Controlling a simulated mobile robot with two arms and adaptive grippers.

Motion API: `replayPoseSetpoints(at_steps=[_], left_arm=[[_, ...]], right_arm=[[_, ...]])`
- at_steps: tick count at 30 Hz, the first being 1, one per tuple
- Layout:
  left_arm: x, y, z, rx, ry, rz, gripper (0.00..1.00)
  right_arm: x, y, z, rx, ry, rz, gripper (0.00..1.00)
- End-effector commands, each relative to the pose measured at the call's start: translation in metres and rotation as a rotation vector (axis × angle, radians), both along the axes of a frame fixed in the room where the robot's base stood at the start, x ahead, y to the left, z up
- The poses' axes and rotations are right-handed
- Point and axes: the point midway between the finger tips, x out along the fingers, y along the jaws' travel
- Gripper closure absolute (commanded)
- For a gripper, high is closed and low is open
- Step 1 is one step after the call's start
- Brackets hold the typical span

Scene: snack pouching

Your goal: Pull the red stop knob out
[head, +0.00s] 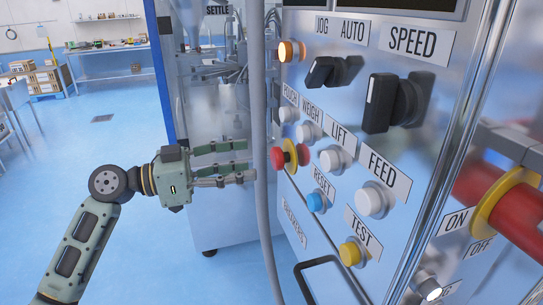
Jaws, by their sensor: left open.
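The red stop knob (277,157) is a small round red head with a yellow collar (291,157), on the left part of the shiny control panel. A second red patch right of the collar looks like its reflection in the metal. My left gripper (248,161) is open and empty, just left of the knob, with its fingers pointing right towards it. A grey upright hose crosses between fingertips and knob in the picture. I see no contact with the knob; the depth gap is hard to tell. My right gripper is not in view.
The grey hose (261,90) runs down the panel's left edge. White, blue and yellow buttons, including RESET (317,202), sit close right of the knob. Black selectors (395,102) are above. A large red switch handle (510,215) is at far right. Floor at left is clear.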

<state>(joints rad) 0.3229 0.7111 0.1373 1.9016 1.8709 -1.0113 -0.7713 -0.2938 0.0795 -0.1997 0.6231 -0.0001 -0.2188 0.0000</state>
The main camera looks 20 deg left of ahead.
Motion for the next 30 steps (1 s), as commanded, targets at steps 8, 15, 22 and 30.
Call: replayPoseSetpoints(at_steps=[8,15,22,30], left_arm=[[0.026,-0.037,0.004,-0.002,0.003,0.001,0.5],[0.038,-0.054,0.0,-0.002,0.005,0.003,0.5],[0.039,-0.055,-0.001,-0.001,0.004,0.004,0.5],[0.039,-0.055,-0.001,-0.002,0.005,0.004,0.7]], right_arm=[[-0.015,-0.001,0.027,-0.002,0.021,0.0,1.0],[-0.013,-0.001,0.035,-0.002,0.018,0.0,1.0],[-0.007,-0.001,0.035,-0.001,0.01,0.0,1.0],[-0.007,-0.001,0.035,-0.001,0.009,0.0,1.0]])
